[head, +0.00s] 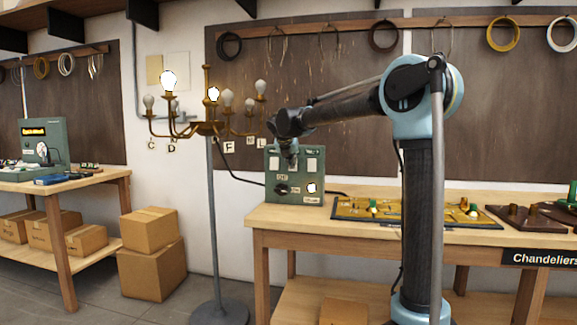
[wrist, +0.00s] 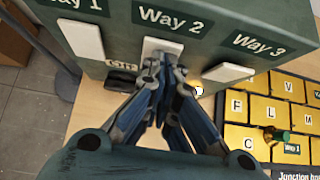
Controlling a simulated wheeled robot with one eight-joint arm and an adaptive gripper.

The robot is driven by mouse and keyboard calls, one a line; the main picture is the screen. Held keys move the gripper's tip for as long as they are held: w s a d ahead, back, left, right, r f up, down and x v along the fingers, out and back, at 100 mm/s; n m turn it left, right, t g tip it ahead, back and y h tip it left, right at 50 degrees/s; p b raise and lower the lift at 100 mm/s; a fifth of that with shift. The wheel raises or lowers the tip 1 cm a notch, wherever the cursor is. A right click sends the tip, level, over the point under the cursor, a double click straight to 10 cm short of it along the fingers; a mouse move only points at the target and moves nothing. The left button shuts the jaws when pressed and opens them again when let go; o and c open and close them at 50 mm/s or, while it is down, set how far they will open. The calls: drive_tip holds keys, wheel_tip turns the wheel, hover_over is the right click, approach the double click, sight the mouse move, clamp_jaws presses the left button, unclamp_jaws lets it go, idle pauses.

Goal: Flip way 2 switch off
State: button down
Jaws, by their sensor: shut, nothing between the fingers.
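The green switch box (head: 273,187) stands on the wooden bench in the head view. In the wrist view the box (wrist: 110,14) carries white switches under the labels Way 1, Way 2 and Way 3. The way 2 switch (wrist: 162,46) is in the middle, partly hidden by my fingers. My gripper (wrist: 163,62) is shut and empty, with its fingertips at the lower part of that switch; I cannot tell whether they touch. In the head view my gripper (head: 291,160) is in front of the box's upper middle. Whether the switch is up or down is unclear.
The Way 1 switch (wrist: 81,39) and Way 3 switch (wrist: 228,72) flank the fingers closely. A dark knob (wrist: 120,80) is below left. A yellow lettered board (wrist: 250,110) lies to the right. The chandelier (head: 207,127) stands left, with two bulbs glowing brightly.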

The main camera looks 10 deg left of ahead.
drive_tip(key=shift+r, duration=0.2)
drive_tip(key=shift+r, duration=0.65)
drive_tip(key=d+v, duration=0.1)
drive_tip(key=v, duration=1.2)
drive_tip(key=shift+s+a+f, duration=0.2)
drive_tip(key=shift+a+f, duration=0.05)
drive_tip(key=shift+a, duration=0.2)
